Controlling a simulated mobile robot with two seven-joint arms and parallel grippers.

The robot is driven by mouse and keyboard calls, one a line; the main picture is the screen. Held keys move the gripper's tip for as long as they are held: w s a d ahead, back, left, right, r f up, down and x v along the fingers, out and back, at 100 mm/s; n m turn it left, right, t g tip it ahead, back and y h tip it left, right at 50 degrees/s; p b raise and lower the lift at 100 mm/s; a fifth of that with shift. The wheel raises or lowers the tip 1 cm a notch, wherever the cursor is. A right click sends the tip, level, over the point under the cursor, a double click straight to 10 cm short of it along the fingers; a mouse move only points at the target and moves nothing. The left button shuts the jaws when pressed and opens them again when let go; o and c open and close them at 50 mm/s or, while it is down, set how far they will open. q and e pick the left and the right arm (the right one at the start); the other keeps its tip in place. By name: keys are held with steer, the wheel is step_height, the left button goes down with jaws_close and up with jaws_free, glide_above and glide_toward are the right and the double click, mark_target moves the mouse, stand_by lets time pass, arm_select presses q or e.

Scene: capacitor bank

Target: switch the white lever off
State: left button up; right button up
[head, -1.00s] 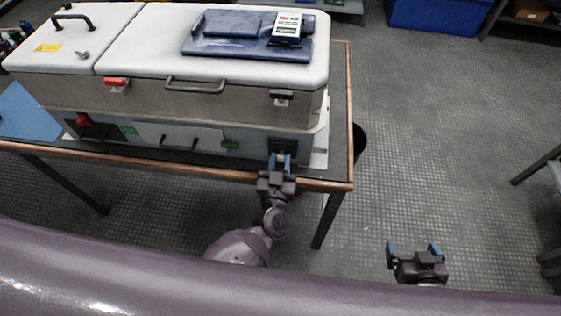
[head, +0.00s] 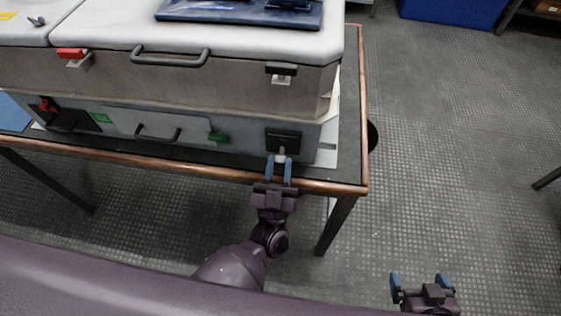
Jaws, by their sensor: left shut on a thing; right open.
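The white lever (head: 281,154) is a small pale piece on a black switch plate (head: 284,137) at the right end of the grey cabinet's front face. My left gripper (head: 280,168) is in front of that plate with its blue fingers shut on the lever. The fingers hide part of the lever, so its exact position is hard to tell. My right gripper (head: 424,281) is open and empty, low at the right over the floor, well away from the cabinet.
The cabinet (head: 170,75) stands on a wood-edged table (head: 140,163). Its front also carries a red switch (head: 46,104), a green piece (head: 218,137), and a drawer handle (head: 158,134). A dark blue device (head: 240,12) lies on the lid.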

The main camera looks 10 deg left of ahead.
arm_select(q)
steer(key=shift+f, duration=0.15)
stand_by(0.3)
steer(key=o, duration=0.9)
steer(key=shift+b+v, duration=0.4)
steer(key=shift+v, duration=3.35)
steer(key=shift+o, duration=0.2)
